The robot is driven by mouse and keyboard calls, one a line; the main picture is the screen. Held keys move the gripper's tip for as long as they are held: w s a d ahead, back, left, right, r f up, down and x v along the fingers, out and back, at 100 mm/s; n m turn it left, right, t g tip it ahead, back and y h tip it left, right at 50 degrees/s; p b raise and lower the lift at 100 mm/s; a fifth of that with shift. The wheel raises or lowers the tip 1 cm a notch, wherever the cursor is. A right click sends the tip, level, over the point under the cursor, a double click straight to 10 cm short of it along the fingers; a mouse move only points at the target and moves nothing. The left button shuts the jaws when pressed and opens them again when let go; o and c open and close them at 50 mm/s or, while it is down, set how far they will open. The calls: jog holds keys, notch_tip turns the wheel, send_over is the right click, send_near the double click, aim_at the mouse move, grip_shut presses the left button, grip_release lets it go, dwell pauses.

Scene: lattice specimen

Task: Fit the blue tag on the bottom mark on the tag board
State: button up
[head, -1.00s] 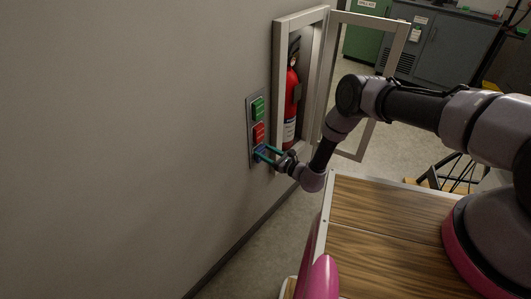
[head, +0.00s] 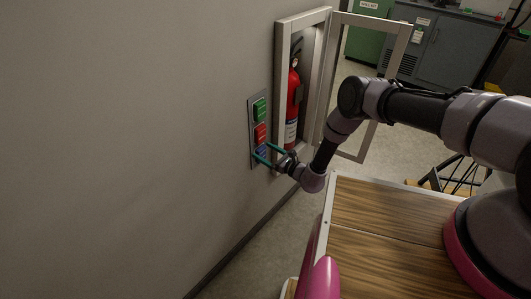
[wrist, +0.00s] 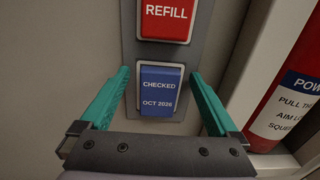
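The blue tag (wrist: 158,92), lettered CHECKED OCT 2026, sits on the lowest place of the grey tag board (wrist: 203,42). A pale border of the bottom mark (wrist: 160,67) shows around the tag. The tag looks upright and close to flat on the board. In the head view, the blue tag (head: 261,153) is small and partly behind the fingers. My gripper (wrist: 160,85) is open, with one green finger on each side of the tag and a gap between each finger and the tag.
A red REFILL tag (wrist: 166,20) is just above, and a green tag (head: 260,109) is above that. A fire extinguisher (head: 292,105) stands in an open wall cabinet (head: 278,60) right of the board. The wall (head: 150,120) to the left is clear.

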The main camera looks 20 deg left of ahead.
jog(key=shift+o, duration=0.3)
jog(key=shift+d, duration=0.1)
jog(key=shift+s+d, duration=0.15)
jog(key=shift+d, duration=0.35)
jog(key=shift+v, duration=1.9)
jog(key=shift+s, duration=0.1)
jog(key=v, duration=1)
jog(key=shift+s+d, duration=0.2)
jog(key=shift+d, duration=0.15)
